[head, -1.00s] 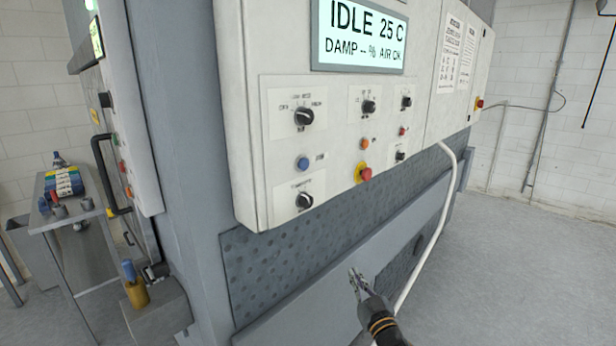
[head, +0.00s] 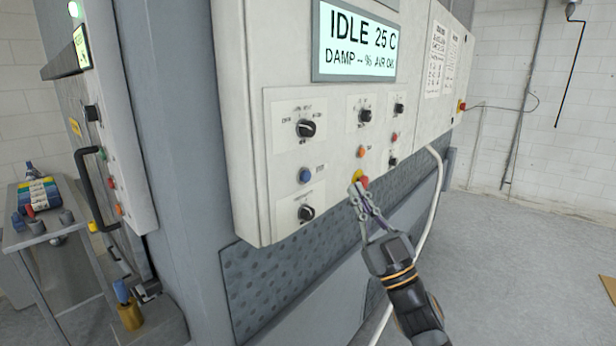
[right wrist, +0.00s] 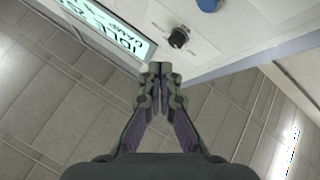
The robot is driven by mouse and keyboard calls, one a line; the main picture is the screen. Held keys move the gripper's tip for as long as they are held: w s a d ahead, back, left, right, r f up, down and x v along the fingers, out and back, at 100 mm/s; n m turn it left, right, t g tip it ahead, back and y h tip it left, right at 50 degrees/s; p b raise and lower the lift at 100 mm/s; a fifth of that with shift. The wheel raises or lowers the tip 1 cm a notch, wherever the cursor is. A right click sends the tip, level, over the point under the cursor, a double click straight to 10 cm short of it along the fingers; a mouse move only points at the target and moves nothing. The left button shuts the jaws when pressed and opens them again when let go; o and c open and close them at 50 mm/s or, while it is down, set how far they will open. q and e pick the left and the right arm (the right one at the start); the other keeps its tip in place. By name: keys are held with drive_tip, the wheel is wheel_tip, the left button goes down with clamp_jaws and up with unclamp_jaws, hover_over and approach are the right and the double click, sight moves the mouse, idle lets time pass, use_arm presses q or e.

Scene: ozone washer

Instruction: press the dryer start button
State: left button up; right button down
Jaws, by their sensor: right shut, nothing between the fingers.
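The white control panel (head: 256,140) stands in front of me in the head view. It carries a blue button (head: 305,175), an orange button (head: 361,152), a small red button (head: 393,138) and a red-and-yellow stop button (head: 361,182); I cannot read which one is dryer start. My right gripper (head: 357,190) is shut and empty, its tips in front of the stop button and partly covering it; contact cannot be told. In the right wrist view the closed fingertips (right wrist: 160,70) are below a black knob (right wrist: 178,38) and the blue button (right wrist: 207,4). My left gripper is not in view.
Several black knobs (head: 306,128) surround the buttons. A display (head: 355,42) above reads IDLE 25 C. A white hose (head: 436,195) runs down right of the panel. A side table (head: 50,232) with coloured items stands at left. The floor at right is mostly clear.

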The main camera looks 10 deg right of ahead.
sight(305, 177)
drive_tip(key=w+a+p, duration=0.5)
drive_tip(key=w+p, duration=0.2)
drive_tip(key=shift+a, duration=0.2)
idle(0.4)
drive_tip(key=shift+w, duration=0.1)
idle(1.3)
drive_tip(key=shift+w+a, duration=0.3)
